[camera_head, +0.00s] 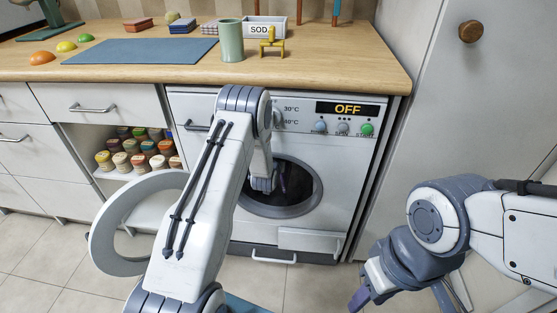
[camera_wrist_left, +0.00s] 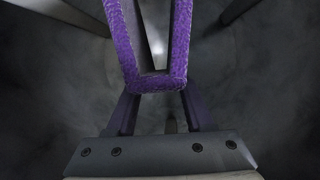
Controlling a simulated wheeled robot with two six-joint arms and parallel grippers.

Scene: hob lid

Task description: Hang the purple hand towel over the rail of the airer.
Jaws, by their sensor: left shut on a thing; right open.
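The purple hand towel (camera_wrist_left: 162,84) shows in the left wrist view as a U-shaped fold of fluffy cloth. My left gripper (camera_wrist_left: 160,98) is shut on it, inside a dim grey drum. My right gripper (camera_head: 362,294) is open at the lower right, in front of the machine and low down. I cannot make out the airer or its rail in either view.
The machine's round door (camera_head: 105,238) stands open to the left. Shelves of jars (camera_head: 130,163) are at left. The tiled floor (camera_head: 320,285) shows free room before the machine.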

